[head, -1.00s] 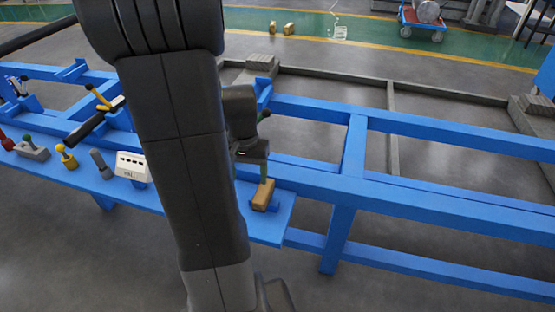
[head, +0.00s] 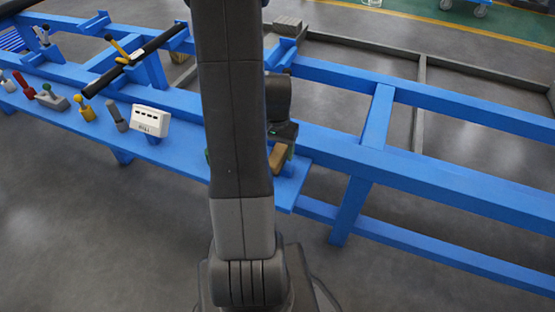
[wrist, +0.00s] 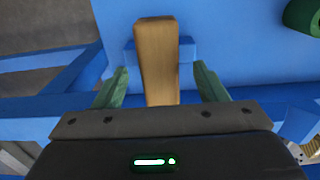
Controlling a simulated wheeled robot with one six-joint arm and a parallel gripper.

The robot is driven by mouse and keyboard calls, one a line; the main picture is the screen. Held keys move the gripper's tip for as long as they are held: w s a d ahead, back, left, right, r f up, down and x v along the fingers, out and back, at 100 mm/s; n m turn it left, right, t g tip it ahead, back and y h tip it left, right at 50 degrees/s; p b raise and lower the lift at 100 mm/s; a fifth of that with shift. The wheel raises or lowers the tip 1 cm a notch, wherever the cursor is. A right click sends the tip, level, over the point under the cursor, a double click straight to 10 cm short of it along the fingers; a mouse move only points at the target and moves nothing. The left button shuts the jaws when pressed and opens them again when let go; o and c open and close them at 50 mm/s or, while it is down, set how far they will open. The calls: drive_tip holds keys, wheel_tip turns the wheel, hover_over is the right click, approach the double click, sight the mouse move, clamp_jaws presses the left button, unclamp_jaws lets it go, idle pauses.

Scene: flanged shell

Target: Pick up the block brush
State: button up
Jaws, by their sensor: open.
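The block brush (head: 278,158) is a tan wooden block at the right end of the blue shelf, partly hidden behind my arm in the head view. In the wrist view the brush (wrist: 156,58) stands out as a long brown piece in the middle, over the blue surface. My gripper (wrist: 157,85) is open, with one green finger to the left of the brush and one to the right. Gaps show between the brush and both fingers. The near end of the brush is hidden behind the gripper body.
The blue shelf (head: 180,150) also bears a white box (head: 150,120) and several hand tools to the left. A green round thing (wrist: 302,14) lies at the upper right of the wrist view. Blue frame rails (head: 440,165) run to the right.

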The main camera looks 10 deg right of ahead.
sight(277, 153)
wheel_tip(277, 153, down, 4)
drive_tip(key=shift+w+d+r, duration=0.1)
drive_tip(key=shift+r, duration=0.1)
drive_tip(key=c, duration=1.2)
drive_tip(key=shift+o, duration=0.2)
drive_tip(key=shift+r, duration=0.15)
wheel_tip(277, 153, up, 10)
drive_tip(key=shift+f+p, duration=0.1)
drive_tip(key=shift+p, duration=0.75)
